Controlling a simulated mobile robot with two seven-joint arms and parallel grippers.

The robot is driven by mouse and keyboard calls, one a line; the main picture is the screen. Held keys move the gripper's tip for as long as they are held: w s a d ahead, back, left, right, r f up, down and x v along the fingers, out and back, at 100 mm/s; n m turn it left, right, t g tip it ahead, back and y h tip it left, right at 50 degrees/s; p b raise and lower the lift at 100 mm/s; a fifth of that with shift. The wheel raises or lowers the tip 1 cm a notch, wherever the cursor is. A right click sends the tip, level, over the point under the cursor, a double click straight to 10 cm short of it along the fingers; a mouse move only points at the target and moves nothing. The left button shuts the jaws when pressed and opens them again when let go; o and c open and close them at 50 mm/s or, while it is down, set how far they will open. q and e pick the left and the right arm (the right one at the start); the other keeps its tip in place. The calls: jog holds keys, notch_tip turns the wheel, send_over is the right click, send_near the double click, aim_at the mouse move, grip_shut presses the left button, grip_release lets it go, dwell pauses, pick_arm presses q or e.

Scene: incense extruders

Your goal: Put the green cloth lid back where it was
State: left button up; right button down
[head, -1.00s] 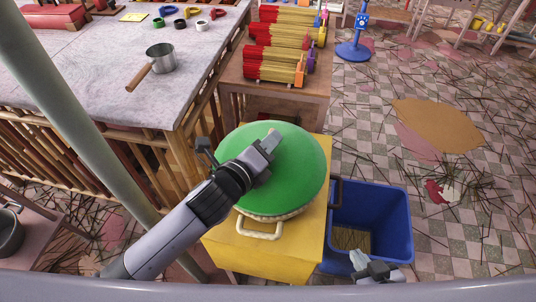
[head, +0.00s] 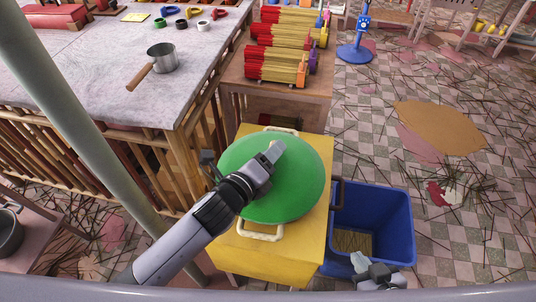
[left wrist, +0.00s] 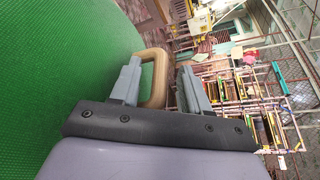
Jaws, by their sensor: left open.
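The round green cloth lid (head: 296,192) lies over the top of a container on a yellow stand (head: 240,257). The container's cream handles show past the lid at the near side (head: 262,232) and the far side (head: 282,130).
A blue bin (head: 397,225) stands right of the yellow stand. A table with a saucepan (head: 161,58) is at left, and a wooden table with incense bundles (head: 283,67) is behind. Loose sticks litter the checked floor at right.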

pick_arm(q)
jog(key=shift+r, duration=0.25)
jog(key=v, duration=1.2)
jog(key=shift+a, duration=0.1)
jog(key=s+a+f+n+g+y, duration=0.1)
jog(key=s+a+f+n+y, duration=0.1)
jog(key=n, duration=0.7)
jog(key=s+a+f+n+g+y, duration=0.1)
jog(key=s+a+f+n, duration=0.3)
jog(key=a+f+n, duration=0.3)
jog(key=s+a+f+n+g+y, duration=0.1)
jog(key=a+f+n, duration=0.4)
jog(key=n, duration=0.7)
notch_tip(320, 180, down, 2)
jog(key=shift+s+f+y, duration=0.15)
jog(key=shift+s+y, duration=0.65)
jog(key=shift+s, duration=0.2)
